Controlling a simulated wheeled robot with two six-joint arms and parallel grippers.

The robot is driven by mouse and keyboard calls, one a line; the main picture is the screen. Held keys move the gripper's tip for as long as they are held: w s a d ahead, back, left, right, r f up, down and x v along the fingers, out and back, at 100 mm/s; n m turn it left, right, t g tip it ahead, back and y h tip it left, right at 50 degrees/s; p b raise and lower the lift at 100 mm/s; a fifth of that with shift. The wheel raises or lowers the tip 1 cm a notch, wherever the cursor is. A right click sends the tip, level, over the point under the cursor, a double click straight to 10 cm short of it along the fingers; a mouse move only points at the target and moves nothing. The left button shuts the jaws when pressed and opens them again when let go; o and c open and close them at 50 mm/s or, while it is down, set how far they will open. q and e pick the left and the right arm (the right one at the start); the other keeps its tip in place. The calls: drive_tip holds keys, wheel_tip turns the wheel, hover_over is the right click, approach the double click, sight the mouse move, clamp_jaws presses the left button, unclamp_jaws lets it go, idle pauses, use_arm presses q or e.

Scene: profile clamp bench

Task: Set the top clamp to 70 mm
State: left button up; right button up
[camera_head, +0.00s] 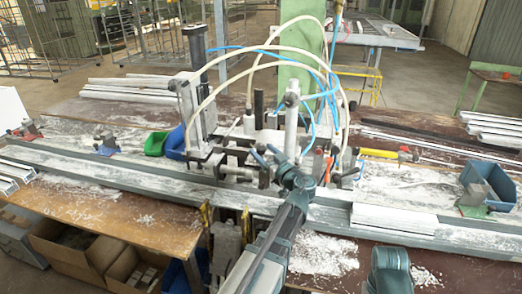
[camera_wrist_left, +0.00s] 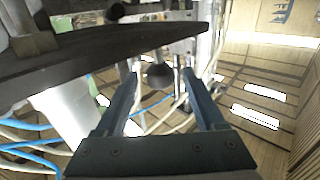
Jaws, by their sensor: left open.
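The clamp machine (camera_head: 192,105) stands in the middle of the bench, with metal posts, blocks, hoses and a dark upright column at its left. I cannot tell for sure which part is the top clamp, and no millimetre scale is readable. My left gripper (camera_head: 267,154) reaches in to the front of the machine. In the left wrist view my left gripper (camera_wrist_left: 161,78) is open, its two blue fingers apart. A dark round knob (camera_wrist_left: 160,76) shows between the fingertips; I cannot tell whether they touch it. A dark flat plate (camera_wrist_left: 120,52) crosses above the left finger. My right gripper is out of view.
Pale hoses (camera_head: 222,62) and blue tubes loop over the machine. White profiles (camera_head: 392,218) lie on the rail at the right front. A blue bin (camera_head: 488,186) stands at the right, a green bin (camera_head: 155,144) left of the machine. A yellow-handled hammer (camera_head: 378,153) lies at the right.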

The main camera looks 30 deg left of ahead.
use_arm(q)
drive_tip(key=shift+x, duration=0.85)
clamp_jaws()
idle(0.9)
